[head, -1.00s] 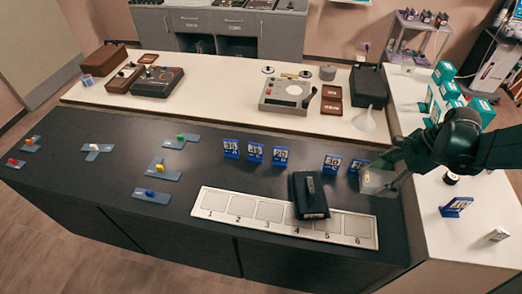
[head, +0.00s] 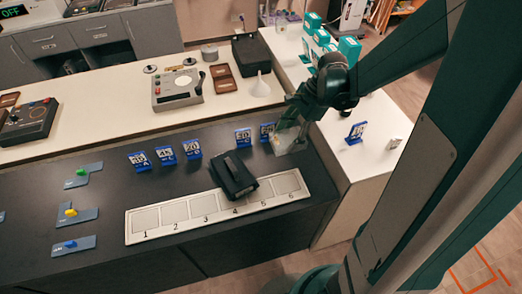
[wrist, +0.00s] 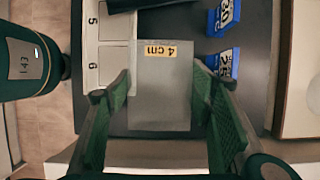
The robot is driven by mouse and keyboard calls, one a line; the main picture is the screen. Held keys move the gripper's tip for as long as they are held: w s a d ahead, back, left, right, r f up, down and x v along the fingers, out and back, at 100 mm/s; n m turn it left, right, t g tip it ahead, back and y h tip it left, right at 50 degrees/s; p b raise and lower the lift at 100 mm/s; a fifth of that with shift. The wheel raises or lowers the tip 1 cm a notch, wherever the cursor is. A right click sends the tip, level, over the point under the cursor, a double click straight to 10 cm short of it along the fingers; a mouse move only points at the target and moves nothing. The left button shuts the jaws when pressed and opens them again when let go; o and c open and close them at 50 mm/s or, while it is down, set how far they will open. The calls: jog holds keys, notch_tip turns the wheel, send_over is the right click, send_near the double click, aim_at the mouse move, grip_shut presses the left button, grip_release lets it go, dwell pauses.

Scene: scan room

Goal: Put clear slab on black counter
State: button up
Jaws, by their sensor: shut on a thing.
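The clear slab is a see-through block with an orange "4 cm" label, showing in the head view (head: 284,142) and the wrist view (wrist: 160,100). My gripper (head: 291,129) is shut on it, with green fingers on either side in the wrist view (wrist: 160,78). The slab is over the right end of the black counter (head: 112,188), beside the blue number cards. I cannot tell whether its underside touches the counter.
A white numbered strip (head: 160,235) lies on the counter, with a black box (head: 234,175) covering part of it. Blue number cards (head: 192,149) stand behind it. A white side counter (head: 350,180) adjoins on the right.

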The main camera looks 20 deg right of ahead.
jog(key=shift+f+b, duration=0.6)
jog(key=shift+f, duration=2.25)
jog(key=shift+f, duration=0.15)
jog(key=shift+f+b, duration=0.5)
jog(key=shift+f, duration=1.45)
jog(key=shift+f, duration=0.1)
jog(key=o, duration=1.1)
jog(key=shift+o, duration=0.2)
jog(key=shift+p+v, duration=1.2)
jog(key=shift+v, duration=4.9)
jog(key=shift+a, duration=0.15)
